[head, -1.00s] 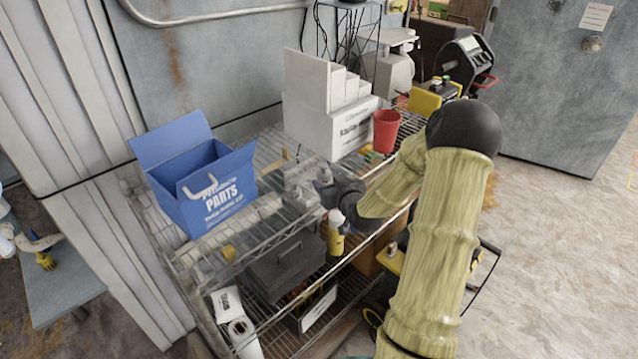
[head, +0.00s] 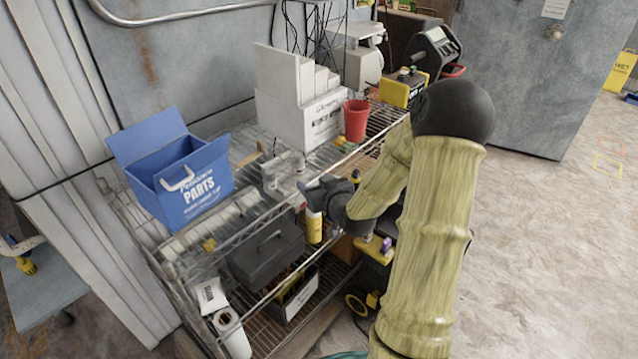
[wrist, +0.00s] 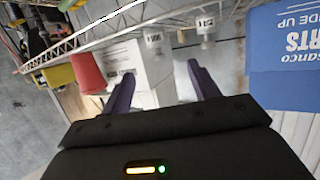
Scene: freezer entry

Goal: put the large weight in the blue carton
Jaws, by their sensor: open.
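The blue carton (head: 200,194), marked PARTS, stands open on the left of the wire rack's top shelf. It also shows at the right of the wrist view (wrist: 285,75). Pale metallic weights (head: 283,175) stand on the same shelf, right of the carton. The wrist view shows two labelled weights, one near the middle (wrist: 153,38) and one toward the carton (wrist: 206,24); I cannot tell surely which is the large one. My gripper (head: 308,192) is at the shelf's front edge beside the weights. In the wrist view its purple fingers (wrist: 160,88) are apart with nothing held.
A white stepped box (head: 300,120) and a red cup (head: 356,120) stand right of the weights. The wire shelf's front rail (head: 235,245) runs close to my gripper. A dark toolbox (head: 265,255) is on the lower shelf. Open floor (head: 540,240) lies to the right.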

